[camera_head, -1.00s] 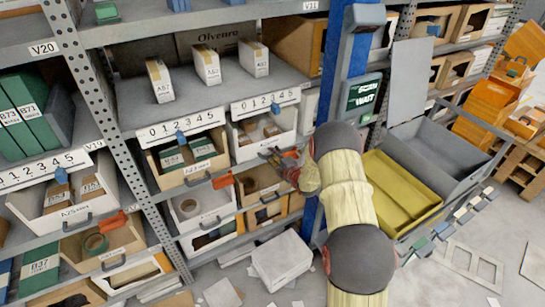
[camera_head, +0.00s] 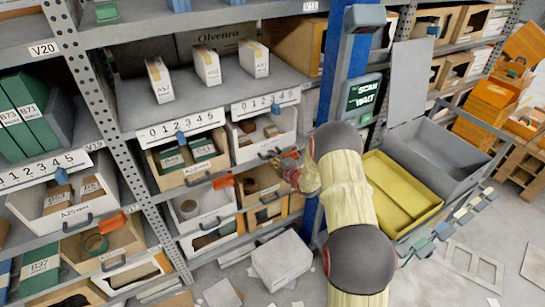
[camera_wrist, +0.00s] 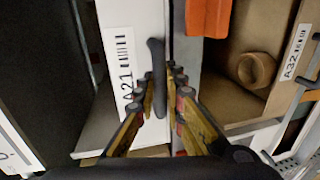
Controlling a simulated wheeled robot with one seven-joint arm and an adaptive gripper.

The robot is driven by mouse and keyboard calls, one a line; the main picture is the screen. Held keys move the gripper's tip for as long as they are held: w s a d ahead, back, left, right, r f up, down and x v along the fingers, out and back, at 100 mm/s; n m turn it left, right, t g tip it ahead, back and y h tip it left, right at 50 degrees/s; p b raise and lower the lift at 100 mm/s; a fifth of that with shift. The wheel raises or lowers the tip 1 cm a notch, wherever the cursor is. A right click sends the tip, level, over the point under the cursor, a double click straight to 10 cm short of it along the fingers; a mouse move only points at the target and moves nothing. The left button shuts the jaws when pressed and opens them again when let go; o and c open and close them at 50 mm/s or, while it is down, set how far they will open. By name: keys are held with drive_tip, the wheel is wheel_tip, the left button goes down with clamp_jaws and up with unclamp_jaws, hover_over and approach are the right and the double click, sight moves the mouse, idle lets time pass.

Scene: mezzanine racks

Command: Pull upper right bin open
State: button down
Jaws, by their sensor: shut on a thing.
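The upper right bin (camera_head: 243,153) is white and holds small brown boxes. It sits on the shelf under the right-hand number strip in the head view. Its white front with an A21 label (camera_wrist: 125,65) fills the left-middle of the wrist view. My gripper (camera_head: 277,156) is at the front of this bin. In the wrist view my gripper (camera_wrist: 162,90) has its fingers closed around the bin's dark upright-looking handle (camera_wrist: 157,60). My forearm and wrist partly hide the right side of the bin front in the head view.
A wooden-coloured bin with green boxes (camera_head: 165,180) stands to its left. Below are a bin with a brown roll (camera_wrist: 256,68) and an orange tag (camera_head: 222,181). The blue post (camera_head: 335,70) and yellow tray (camera_head: 385,205) are close on the right. A white box (camera_head: 281,261) lies on the floor.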

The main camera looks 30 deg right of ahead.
drive_tip(key=shift+s+f, duration=0.1)
drive_tip(key=f+b+v, duration=0.1)
drive_tip(key=f+v, duration=0.2)
drive_tip(key=v, duration=1.1)
drive_tip(key=s+a+f+b+v, duration=0.1)
drive_tip(key=f+v, duration=0.2)
drive_tip(key=v, duration=1.1)
drive_tip(key=shift+s+d+r+b, duration=0.15)
drive_tip(key=shift+s+d+b, duration=0.2)
drive_tip(key=shift+s, duration=0.2)
drive_tip(key=c, duration=1.9)
unclamp_jaws()
drive_tip(key=shift+d, duration=0.1)
drive_tip(key=v, duration=1.2)
